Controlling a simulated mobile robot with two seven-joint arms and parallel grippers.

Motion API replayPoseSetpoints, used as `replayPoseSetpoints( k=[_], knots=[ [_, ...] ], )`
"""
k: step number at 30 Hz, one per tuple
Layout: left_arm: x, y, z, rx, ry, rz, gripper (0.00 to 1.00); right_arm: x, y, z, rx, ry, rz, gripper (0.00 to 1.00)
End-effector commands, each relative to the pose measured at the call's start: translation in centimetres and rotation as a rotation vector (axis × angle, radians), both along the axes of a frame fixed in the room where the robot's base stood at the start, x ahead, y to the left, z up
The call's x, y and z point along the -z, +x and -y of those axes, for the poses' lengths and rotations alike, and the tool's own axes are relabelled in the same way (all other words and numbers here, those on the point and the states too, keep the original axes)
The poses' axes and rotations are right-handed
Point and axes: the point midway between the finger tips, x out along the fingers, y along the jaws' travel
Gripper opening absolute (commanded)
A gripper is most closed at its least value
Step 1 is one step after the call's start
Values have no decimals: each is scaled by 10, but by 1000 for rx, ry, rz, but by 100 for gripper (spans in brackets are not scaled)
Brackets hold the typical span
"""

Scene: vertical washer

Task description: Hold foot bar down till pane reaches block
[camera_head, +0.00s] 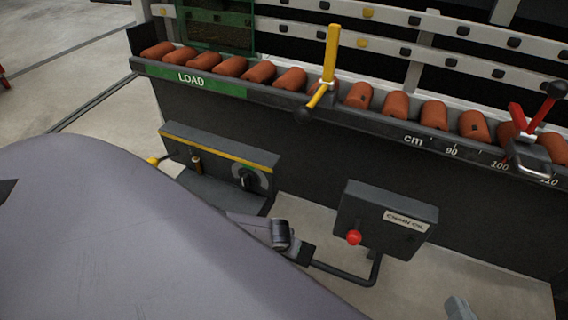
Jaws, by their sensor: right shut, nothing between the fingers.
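The black foot bar (343,275) is a bent tube low near the floor, below the dark box at the centre right. My grey arm hides the bar's surroundings to the left. A red block with a black-knobbed lever (525,125) sits on the rail near the 100 cm mark. A yellow stop with a black knob (330,65) stands on the rail further left.
A row of orange rollers (432,114) runs along the rail marked LOAD and cm. A dark box labelled CHAIN OIL (395,215) has a red knob (354,237). A dark unit with a yellow stripe (215,150) and a rotary switch stands left.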

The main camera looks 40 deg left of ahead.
Motion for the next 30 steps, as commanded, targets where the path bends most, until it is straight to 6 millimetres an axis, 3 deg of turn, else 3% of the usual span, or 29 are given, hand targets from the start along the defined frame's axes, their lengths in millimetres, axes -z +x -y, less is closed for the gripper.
replayPoseSetpoints(
  k=[3, 9, 30],
  knots=[
    [20, 0, 0, 1, 0, 0, 0, 5, -2, 8, 15, -44, 52, 0],
    [32, 0, 0, 0, 0, 0, 0, 3, -4, 16, 29, -86, 104, 0],
    [38, 1, -8, -2, -1, 20, 0, 2, -4, 18, 34, -101, 121, 0]
  ],
)
